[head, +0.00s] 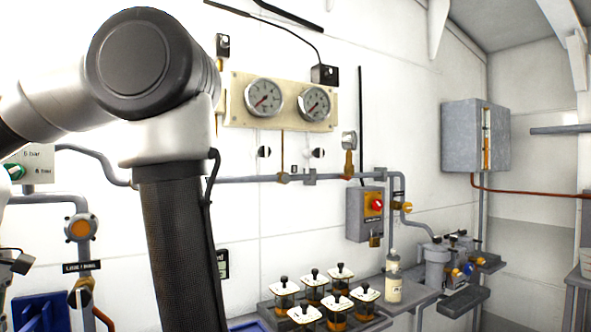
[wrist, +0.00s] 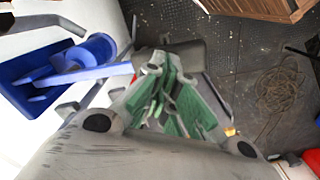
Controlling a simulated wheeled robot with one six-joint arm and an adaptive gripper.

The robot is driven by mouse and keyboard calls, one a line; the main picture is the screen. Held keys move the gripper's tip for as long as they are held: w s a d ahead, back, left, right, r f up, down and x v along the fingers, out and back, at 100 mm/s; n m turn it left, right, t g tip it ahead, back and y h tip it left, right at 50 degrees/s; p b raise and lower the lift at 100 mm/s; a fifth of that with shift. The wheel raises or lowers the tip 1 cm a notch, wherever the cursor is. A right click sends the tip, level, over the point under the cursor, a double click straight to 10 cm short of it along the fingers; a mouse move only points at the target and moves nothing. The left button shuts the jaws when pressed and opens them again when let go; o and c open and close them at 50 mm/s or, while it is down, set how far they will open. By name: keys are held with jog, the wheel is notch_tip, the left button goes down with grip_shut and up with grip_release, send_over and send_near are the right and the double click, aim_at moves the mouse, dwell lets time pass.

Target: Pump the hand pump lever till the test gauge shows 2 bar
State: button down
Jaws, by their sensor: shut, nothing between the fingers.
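Two round white dial gauges, a left one (head: 263,97) and a right one (head: 314,103), sit on a beige panel in the head view. In the wrist view, a blue open box (wrist: 40,75) holds a blue cylinder (wrist: 97,48). A light blue bar (wrist: 85,74) runs from there to beside my gripper; it may be the pump lever. My gripper (wrist: 172,108), with green finger pads, is shut and empty. Contact with the bar is unclear.
A shelf holds several amber sample jars (head: 340,300) and a white bottle (head: 393,280). A grey switch box (head: 364,213) and pipes line the wall. In the wrist view, a coiled hose (wrist: 283,90) lies on the dark floor near a brown crate (wrist: 262,8).

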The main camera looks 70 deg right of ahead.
dwell(0.9)
dwell(2.6)
dwell(1.3)
jog(key=shift+f, duration=6)
notch_tip(320, 180, up, 12)
jog(key=shift+r, duration=0.1)
